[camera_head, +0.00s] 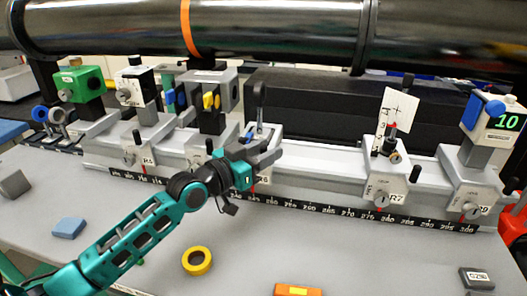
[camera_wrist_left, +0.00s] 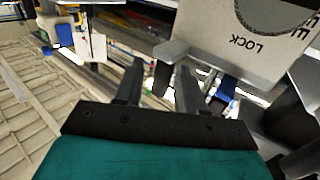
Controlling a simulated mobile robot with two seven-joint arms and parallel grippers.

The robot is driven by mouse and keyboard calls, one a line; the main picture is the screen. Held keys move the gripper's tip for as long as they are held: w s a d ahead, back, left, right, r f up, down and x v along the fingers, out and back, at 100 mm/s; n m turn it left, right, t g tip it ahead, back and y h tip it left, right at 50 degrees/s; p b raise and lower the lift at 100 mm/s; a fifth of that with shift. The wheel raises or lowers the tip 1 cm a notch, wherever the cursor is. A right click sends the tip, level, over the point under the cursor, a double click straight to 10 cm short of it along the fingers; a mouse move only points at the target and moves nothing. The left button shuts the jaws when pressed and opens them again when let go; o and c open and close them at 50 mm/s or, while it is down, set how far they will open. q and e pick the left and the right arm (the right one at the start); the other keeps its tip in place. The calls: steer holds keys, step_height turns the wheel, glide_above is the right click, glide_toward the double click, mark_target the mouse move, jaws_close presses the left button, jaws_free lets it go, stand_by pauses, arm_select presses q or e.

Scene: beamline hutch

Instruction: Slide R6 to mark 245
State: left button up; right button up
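The R6 carriage (camera_head: 264,181) is a light grey block on the rail, mostly hidden behind my left gripper in the head view. A dark upright handle (camera_head: 260,95) stands above it. A black scale strip (camera_head: 345,212) runs along the rail front; the figures by R6 are too small to read surely. My left gripper (camera_head: 266,150) is at R6, its fingers in front of the upper part. In the left wrist view its two fingers (camera_wrist_left: 158,80) stand apart with nothing clearly gripped. A pale block marked LOCK (camera_wrist_left: 250,45) is close by. My right gripper is not in view.
Carriage R7 (camera_head: 382,186) with a white target card (camera_head: 398,106) stands right of R6, with bare rail between. A carriage with a green display (camera_head: 505,121) is farther right. Several carriages stand left. A yellow ring (camera_head: 197,260) and blue block (camera_head: 69,228) lie on the table.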

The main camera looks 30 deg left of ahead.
arm_select(q)
steer(key=v, duration=1.3)
stand_by(0.6)
